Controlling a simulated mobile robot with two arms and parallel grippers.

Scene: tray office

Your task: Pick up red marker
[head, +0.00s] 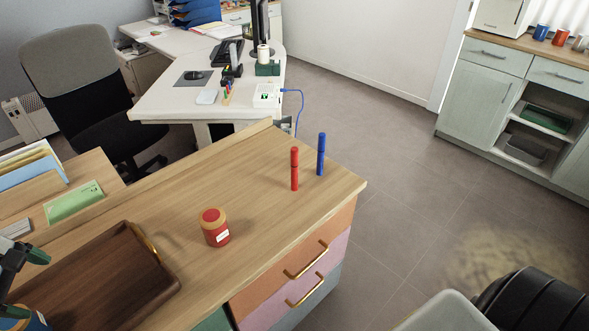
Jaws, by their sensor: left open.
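The red marker (294,169) stands upright on the wooden top of the drawer cabinet (255,175), near its far right corner. A blue marker (321,154) stands upright just behind it and to its right, apart from it. My left gripper (22,262) shows partly at the left edge, over the left side of the brown tray. It is open and far from the red marker. The rest of that arm is cut off by the frame. My right gripper is not in view.
A red jar (215,228) with a tan rim stands left of and nearer than the markers. The brown wooden tray (160,275) with a brass handle lies at the front left. Brass-handled drawers (293,285) face right. The top around the markers is clear.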

